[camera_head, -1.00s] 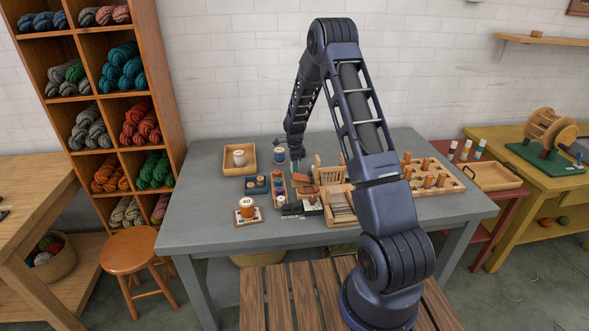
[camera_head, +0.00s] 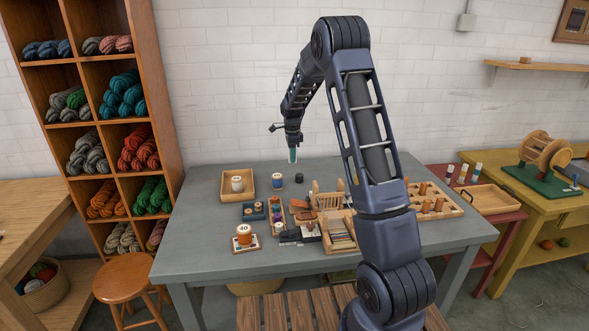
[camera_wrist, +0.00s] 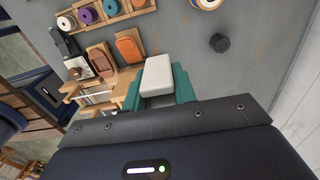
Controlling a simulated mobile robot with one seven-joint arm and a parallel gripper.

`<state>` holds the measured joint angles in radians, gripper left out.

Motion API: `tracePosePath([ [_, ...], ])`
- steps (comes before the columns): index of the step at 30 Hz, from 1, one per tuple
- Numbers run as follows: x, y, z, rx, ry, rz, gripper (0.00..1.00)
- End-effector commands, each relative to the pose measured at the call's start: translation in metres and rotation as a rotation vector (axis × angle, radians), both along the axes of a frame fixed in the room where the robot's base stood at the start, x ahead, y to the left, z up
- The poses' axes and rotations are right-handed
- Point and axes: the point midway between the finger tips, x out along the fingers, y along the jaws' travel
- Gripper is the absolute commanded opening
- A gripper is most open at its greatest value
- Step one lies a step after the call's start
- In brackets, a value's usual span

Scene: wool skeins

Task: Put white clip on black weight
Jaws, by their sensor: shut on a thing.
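My gripper (camera_head: 292,155) hangs above the back of the grey table. In the wrist view its green fingers (camera_wrist: 168,88) are shut on the white clip (camera_wrist: 157,76), a pale rounded block. The clip is too small to make out in the head view. The black weight (camera_head: 299,178), a short dark cylinder, stands on the table below my gripper and slightly to its right. The weight also shows in the wrist view (camera_wrist: 220,43), apart from the clip and up to its right, with nothing on top.
A blue-banded spool (camera_head: 277,181) stands left of the weight. A wooden tray (camera_head: 225,188) with a white spool lies further left. Wooden racks and small tools crowd the table's front middle. A peg board (camera_head: 450,208) lies to the right.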

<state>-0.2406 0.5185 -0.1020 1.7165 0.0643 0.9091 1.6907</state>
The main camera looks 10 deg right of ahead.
Motion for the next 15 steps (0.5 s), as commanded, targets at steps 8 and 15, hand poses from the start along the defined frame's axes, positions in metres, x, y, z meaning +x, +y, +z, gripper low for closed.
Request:
tracePosePath([
  [8,0.073,-0.023,0.019,0.000,0.000,-0.004,0.05],
  [15,0.131,-0.047,0.036,0.000,-0.001,0.003,0.05],
])
